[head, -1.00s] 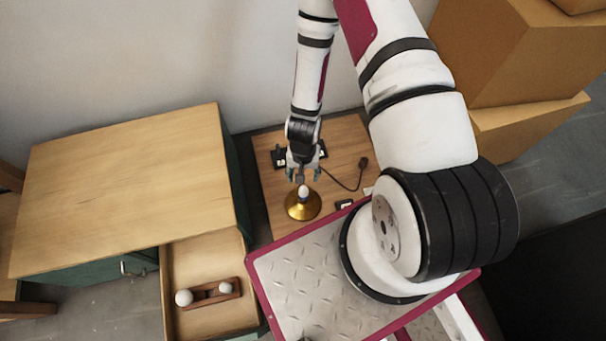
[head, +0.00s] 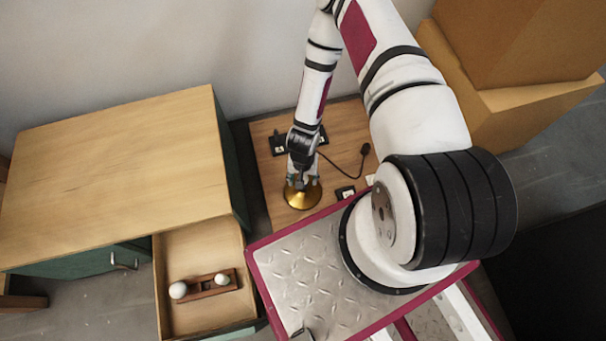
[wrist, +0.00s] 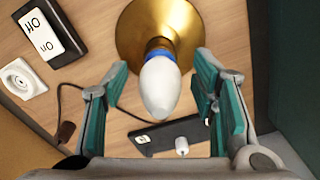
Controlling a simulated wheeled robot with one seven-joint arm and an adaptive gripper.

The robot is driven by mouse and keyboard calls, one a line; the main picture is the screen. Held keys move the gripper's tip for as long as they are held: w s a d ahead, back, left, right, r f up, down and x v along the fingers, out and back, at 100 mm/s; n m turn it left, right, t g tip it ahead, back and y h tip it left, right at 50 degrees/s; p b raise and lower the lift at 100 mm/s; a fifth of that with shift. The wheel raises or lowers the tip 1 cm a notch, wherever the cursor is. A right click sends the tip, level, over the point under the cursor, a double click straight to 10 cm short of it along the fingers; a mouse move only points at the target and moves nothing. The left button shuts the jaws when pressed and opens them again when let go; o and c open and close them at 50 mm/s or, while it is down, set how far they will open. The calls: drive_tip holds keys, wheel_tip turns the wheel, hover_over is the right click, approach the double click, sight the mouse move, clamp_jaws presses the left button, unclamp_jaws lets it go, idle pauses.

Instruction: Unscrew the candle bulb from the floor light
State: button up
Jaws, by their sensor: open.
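The floor light has a round brass base (head: 303,197) standing on a wooden board in the head view; the brass also shows in the wrist view (wrist: 185,30). The white candle bulb (wrist: 160,88) sits in its socket with a blue ring (wrist: 159,53) at its neck, pointing toward the wrist camera. My gripper (wrist: 163,108) is open, with one teal-padded finger on each side of the bulb and a gap on both sides. In the head view my gripper (head: 302,183) is over the brass base and hides the bulb.
A switch box marked On and Off (wrist: 45,38), a round white socket (wrist: 22,79) and a dark block (wrist: 170,134) lie on the board. A cord with a dark plug (head: 365,149) lies to the right. An open drawer (head: 172,318) holds a rack (head: 208,288) with two white bulbs.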

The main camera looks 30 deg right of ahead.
drive_tip(key=shift+f, duration=0.15)
drive_tip(key=c, duration=1.3)
drive_tip(key=o, duration=0.5)
drive_tip(key=c, duration=0.4)
drive_tip(key=n, duration=0.4)
drive_tip(key=shift+n, duration=0.4)
drive_tip(key=n, duration=0.3)
drive_tip(key=shift+b, duration=0.3)
